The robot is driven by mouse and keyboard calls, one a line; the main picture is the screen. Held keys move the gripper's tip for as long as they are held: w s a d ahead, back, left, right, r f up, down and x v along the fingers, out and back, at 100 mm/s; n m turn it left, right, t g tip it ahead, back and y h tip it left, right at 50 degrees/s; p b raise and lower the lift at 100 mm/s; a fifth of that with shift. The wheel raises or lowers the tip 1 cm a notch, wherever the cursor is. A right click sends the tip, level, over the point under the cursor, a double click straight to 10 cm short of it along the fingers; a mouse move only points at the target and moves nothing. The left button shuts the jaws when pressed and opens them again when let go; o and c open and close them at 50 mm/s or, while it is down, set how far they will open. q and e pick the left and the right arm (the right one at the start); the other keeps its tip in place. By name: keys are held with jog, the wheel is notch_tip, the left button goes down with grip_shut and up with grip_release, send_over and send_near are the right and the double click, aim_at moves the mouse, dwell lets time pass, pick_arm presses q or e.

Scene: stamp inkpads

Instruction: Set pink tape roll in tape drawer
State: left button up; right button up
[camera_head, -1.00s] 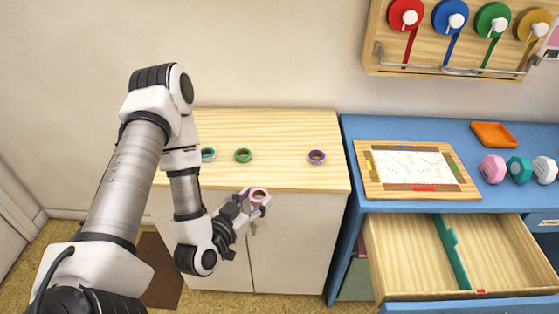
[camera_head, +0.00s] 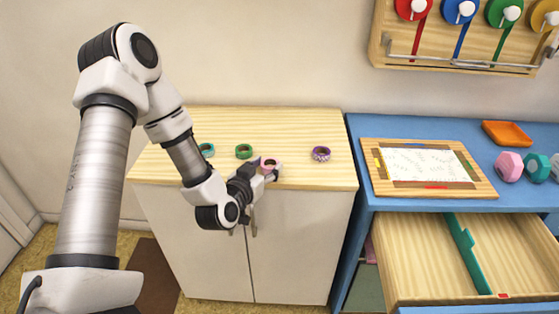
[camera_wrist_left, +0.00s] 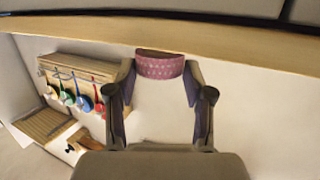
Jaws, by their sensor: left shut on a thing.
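The pink tape roll (camera_head: 270,164) is in my left gripper (camera_head: 267,170), at the front edge of the wooden cabinet top in the head view. In the left wrist view the pink patterned roll (camera_wrist_left: 160,67) sits between the two fingertips of the left gripper (camera_wrist_left: 160,75). Whether the roll touches the cabinet top cannot be told. The open drawer (camera_head: 410,248) stands at the lower right, with a green divider (camera_head: 462,250) across its wooden inside. My right gripper is not in view.
Teal (camera_head: 206,150), green (camera_head: 244,151) and purple (camera_head: 321,153) tape rolls stand on the cabinet top (camera_head: 200,118). A tape rack (camera_head: 450,55) hangs above.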

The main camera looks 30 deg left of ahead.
aim_at(280, 160)
pick_arm(q)
jog(key=x, duration=0.5)
jog(key=r+x, duration=0.1)
jog(key=x, duration=0.2)
jog(key=shift+w, duration=0.15)
jog(key=shift+a+f, duration=0.1)
jog(key=shift+f, duration=0.2)
jog(key=shift+f, duration=0.1)
jog(key=o, duration=0.8)
jog(key=shift+o, duration=0.2)
